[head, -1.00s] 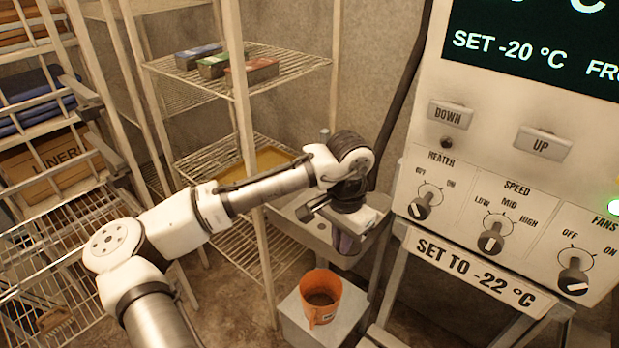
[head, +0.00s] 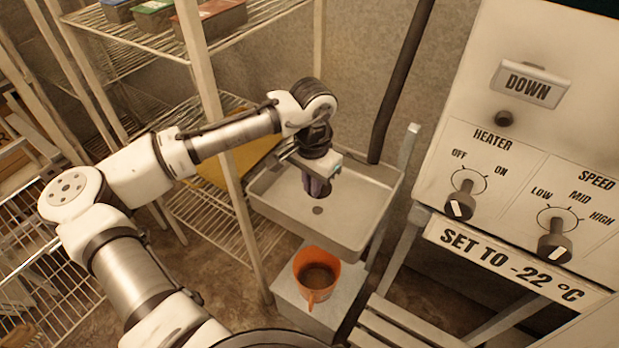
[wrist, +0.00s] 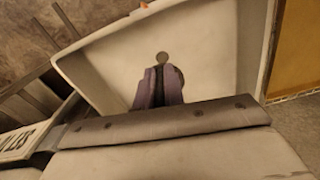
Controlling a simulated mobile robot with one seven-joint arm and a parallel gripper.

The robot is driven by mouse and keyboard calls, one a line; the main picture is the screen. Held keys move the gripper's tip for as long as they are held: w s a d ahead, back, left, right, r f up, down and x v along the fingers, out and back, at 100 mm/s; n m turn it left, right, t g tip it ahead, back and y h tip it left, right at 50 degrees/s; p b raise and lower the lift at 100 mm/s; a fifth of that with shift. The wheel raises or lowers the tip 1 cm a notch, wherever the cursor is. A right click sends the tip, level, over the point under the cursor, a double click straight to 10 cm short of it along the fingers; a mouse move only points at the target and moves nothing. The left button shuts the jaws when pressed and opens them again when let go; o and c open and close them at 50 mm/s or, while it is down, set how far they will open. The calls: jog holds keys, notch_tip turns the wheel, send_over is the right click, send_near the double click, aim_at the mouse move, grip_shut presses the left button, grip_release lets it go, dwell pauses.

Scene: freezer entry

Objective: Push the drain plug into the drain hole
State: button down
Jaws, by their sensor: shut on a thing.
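The grey sink basin (head: 270,205) stands beside the wire shelf, and it fills the upper part of the wrist view (wrist: 215,60). A small round drain hole (head: 318,210) shows in its floor, also in the wrist view (wrist: 162,57) just beyond my fingertips. My gripper (head: 317,190) points down over the basin. Its purple-grey fingers (wrist: 158,85) are close together, shut on what seems to be the drain plug. The plug is mostly hidden by the fingers; a dark rounded shape beside the right finger may be plug or shadow. I cannot tell its height above the floor.
An orange bucket (head: 316,277) stands on a grey box below the basin. The control panel (head: 520,170) with knobs is at the right. A shelf post (head: 215,120) and wire shelves are close behind my arm.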

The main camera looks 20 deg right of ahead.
jog(key=shift+f+b, duration=2.25)
jog(key=shift+f, duration=0.3)
jog(key=shift+f+p, duration=0.2)
jog(key=shift+p, duration=0.15)
jog(key=shift+a+f+b, duration=0.1)
jog(key=shift+f+b, duration=0.25)
jog(key=shift+f, duration=0.9)
dwell(1.1)
jog(key=c, duration=1.4)
grip_release()
